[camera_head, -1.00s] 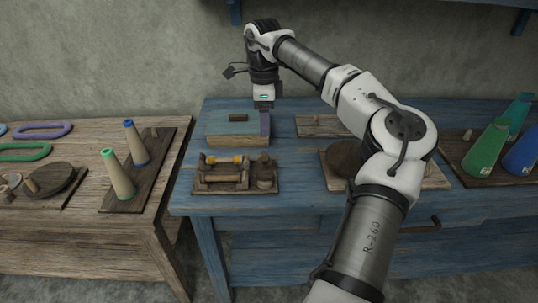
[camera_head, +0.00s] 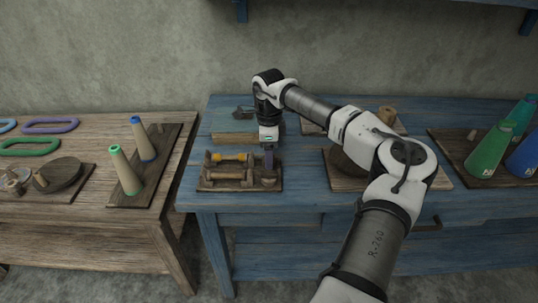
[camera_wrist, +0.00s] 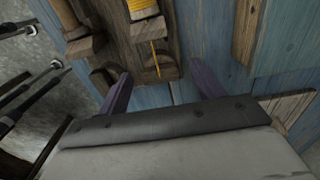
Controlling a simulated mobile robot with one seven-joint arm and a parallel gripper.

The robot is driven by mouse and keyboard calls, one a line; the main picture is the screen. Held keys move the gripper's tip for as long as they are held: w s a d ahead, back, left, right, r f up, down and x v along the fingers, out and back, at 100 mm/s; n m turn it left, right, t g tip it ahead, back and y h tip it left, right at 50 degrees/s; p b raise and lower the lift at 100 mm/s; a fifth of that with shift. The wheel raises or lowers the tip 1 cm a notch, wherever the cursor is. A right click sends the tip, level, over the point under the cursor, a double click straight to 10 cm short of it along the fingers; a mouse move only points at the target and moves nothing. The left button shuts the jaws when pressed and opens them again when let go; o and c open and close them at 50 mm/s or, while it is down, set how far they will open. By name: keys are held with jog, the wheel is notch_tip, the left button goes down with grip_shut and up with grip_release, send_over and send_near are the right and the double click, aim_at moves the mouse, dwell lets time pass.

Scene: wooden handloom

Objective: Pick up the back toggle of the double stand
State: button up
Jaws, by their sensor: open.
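The double stand (camera_head: 207,183) is a dark wooden rack near the front left of the blue table. Its back toggle (camera_head: 229,157), wound with yellow thread, lies across the back; the wrist view shows part of it (camera_wrist: 142,9) with a loose yellow strand. The front toggle (camera_head: 227,175) is plain wood; part of it shows in the wrist view (camera_wrist: 65,14). My gripper (camera_head: 268,160) is above the stand's right side, right of the back toggle. Its purple fingers (camera_wrist: 160,78) are apart and empty in the wrist view, beside the stand's end.
A small round wooden piece (camera_head: 268,180) stands at the right of the stand. A board with a dark round piece (camera_head: 345,164) is to the right. Cones (camera_head: 122,168) stand on the left brown table.

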jog(key=c, duration=1)
jog(key=shift+r, duration=0.2)
jog(key=shift+c, duration=0.2)
